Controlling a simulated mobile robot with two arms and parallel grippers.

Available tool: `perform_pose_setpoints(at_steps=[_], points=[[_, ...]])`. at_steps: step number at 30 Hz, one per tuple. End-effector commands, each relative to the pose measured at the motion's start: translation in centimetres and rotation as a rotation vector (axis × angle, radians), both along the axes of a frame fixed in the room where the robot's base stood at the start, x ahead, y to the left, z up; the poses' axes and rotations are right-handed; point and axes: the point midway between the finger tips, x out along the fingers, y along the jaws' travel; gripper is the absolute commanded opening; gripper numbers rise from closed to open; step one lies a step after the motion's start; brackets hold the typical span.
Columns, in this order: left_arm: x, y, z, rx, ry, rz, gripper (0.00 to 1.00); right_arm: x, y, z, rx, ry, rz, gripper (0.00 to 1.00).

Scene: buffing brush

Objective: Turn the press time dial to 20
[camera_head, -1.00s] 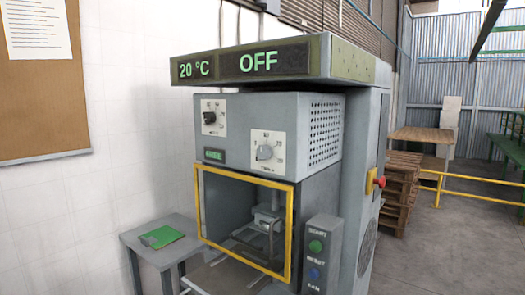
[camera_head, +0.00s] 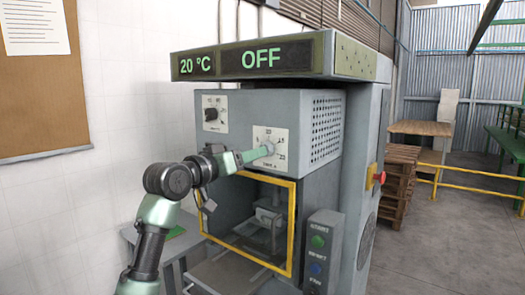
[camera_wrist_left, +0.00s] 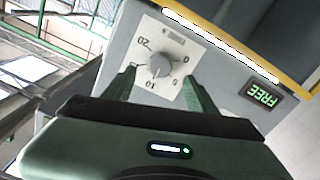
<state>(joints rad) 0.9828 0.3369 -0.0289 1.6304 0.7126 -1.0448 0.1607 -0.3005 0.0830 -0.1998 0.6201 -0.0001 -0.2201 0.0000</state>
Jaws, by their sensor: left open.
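In the wrist view my left gripper (camera_wrist_left: 159,75) is open, one finger on each side of the knob, with gaps visible. I cannot tell whether the fingertips touch the plate. The knob's pointer is hard to read. My right gripper is out of view.
A second, black dial (camera_head: 211,114) sits up and left on the panel. A yellow-framed opening (camera_head: 291,230) is below. The overhead display (camera_head: 262,60) reads 20 °C and OFF. A button box (camera_head: 319,250) and red emergency knob (camera_head: 379,178) are to the right.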

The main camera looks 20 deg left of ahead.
Motion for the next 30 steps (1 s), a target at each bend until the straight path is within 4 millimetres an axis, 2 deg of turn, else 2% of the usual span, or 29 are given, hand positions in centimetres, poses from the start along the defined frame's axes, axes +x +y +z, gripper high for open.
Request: perform_pose_setpoints(at_steps=[6,12,23,29,30], points=[[3.5,-1.4,0.2,-0.001,0.004,-0.001,0.57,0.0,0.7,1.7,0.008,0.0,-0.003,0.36],[5.5,-2.1,0.0,0.002,0.004,0.0,0.57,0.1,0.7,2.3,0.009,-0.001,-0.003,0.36],[6.1,-2.3,-0.1,0.003,0.001,0.0,0.57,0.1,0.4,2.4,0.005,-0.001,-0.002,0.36],[6.1,-2.3,-0.1,0.003,0.002,0.0,0.04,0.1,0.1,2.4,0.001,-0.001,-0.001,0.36],[6.1,-2.3,-0.2,0.003,0.002,0.0,0.0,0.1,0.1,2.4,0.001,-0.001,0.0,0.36]])
